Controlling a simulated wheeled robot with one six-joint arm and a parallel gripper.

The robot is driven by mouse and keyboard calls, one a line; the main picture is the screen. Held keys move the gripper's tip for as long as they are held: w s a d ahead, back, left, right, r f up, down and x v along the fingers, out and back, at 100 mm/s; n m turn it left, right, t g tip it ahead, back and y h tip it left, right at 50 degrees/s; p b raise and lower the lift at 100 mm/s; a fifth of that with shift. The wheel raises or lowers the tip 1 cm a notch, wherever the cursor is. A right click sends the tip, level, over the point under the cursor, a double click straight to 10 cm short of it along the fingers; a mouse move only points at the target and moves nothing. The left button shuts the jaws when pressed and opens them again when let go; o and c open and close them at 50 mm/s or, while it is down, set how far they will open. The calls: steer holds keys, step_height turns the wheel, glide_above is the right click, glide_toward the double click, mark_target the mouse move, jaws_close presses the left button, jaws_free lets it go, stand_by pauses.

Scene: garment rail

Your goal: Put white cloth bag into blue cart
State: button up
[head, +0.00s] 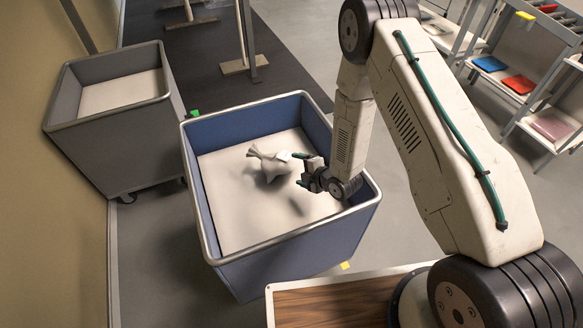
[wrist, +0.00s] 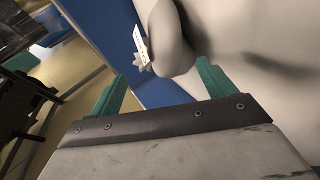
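The white cloth bag (head: 268,165) is inside the blue cart (head: 293,258), over its pale bottom. A shadow falls close beneath it; I cannot tell whether it rests fully on the bottom. My gripper (head: 300,170) reaches into the cart just right of the bag, its green fingertips apart. In the wrist view, the bag (wrist: 172,38) with its white tag shows beyond the fingertips. My gripper (wrist: 160,85) has a wide empty gap between its fingers there. The bag overlaps the right fingertip's line of sight, so contact is unclear.
A grey cart (head: 125,140) with a pale bottom stands to the left by the wall. A shelf rack (head: 530,90) with coloured folded items is at the upper right. Rail posts stand on a dark mat (head: 190,55) behind. Grey floor (head: 315,40) is clear behind the blue cart.

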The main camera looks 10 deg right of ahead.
steer(key=s+d+r+m+g+h, duration=0.1)
steer(key=d+r+m+h, duration=0.35)
steer(key=r, duration=1.05)
steer(key=s+d+r+m+g+h, duration=0.2)
steer(key=d+r+m, duration=0.3)
steer(key=d+r, duration=0.65)
steer(key=s+r+m+g+h, duration=0.15)
steer(key=s+r+m, duration=0.45)
steer(key=s+r, duration=0.7)
steer(key=s+r+m+g, duration=0.2)
steer(key=s+r+m, duration=0.1)
steer(key=s, duration=0.6)
steer(key=s+r+m+g+y, duration=0.1)
steer(key=s+r+m, duration=0.3)
steer(key=s, duration=0.5)
steer(key=shift+s+r+g, duration=0.4)
steer(key=shift+r+g, duration=0.15)
steer(key=shift+r, duration=0.25)
